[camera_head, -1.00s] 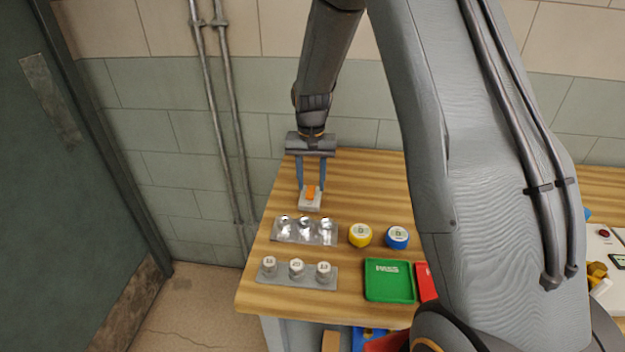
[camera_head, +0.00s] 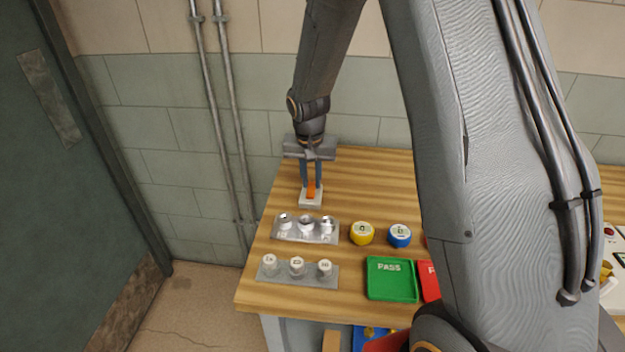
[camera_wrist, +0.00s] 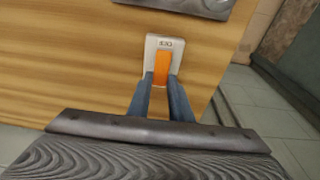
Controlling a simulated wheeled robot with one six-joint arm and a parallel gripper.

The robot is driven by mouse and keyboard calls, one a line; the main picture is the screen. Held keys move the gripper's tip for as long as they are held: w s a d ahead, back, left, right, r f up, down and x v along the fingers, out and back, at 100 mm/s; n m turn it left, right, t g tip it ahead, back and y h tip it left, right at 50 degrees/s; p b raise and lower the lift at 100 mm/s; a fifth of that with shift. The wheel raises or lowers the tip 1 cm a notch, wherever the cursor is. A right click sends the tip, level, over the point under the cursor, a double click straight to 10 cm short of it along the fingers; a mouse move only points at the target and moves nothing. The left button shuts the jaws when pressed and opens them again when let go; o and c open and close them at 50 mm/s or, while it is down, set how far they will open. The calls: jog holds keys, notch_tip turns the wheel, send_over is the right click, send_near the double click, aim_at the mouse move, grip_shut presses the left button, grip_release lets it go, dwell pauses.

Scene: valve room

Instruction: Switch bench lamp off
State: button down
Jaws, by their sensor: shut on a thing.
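The bench lamp's switch is a small white box (camera_head: 311,202) with an orange rocker or lever (camera_head: 311,188), on the wooden bench near its back left. In the wrist view the white plate (camera_wrist: 152,43) shows a small dark label, and the orange part (camera_wrist: 161,70) stands below it. My gripper (camera_head: 311,184) points down at the switch, with its two blue-grey fingers closed on either side of the orange part. The fingers also show in the wrist view (camera_wrist: 161,88). The lamp itself is not clearly in view.
A metal rack (camera_head: 305,228) with several shiny pieces lies just in front of the switch. Another rack (camera_head: 303,276) holds white-topped weights. Yellow (camera_head: 361,233) and blue (camera_head: 399,236) round pieces, a green PASS tray (camera_head: 391,279) and a red tray (camera_head: 430,280) are to the right.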

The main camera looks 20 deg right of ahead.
aim_at(311, 190)
jog(key=shift+d, duration=0.1)
jog(key=c, duration=1.6)
grip_release()
jog(key=shift+r, duration=0.1)
jog(key=shift+s+a+r+b, duration=0.1)
jog(key=shift+s+r+b, duration=0.2)
jog(key=shift+r, duration=0.95)
jog(key=shift+s+a+r+b, duration=0.15)
jog(key=shift+r+b, duration=0.25)
jog(key=shift+r, duration=0.9)
jog(key=shift+s+a+r+b, duration=0.1)
jog(key=shift+s+r+b, duration=0.2)
jog(key=shift+r, duration=0.95)
jog(key=s+f+n, duration=0.1)
jog(key=s, duration=0.6)
jog(key=s+f+n+b, duration=0.1)
jog(key=s+n, duration=0.1)
jog(key=s, duration=0.4)
jog(key=s+d+f+n, duration=0.1)
jog(key=s, duration=0.6)
jog(key=shift+s+n+g+y+b, duration=0.3)
jog(key=shift+y, duration=0.1)
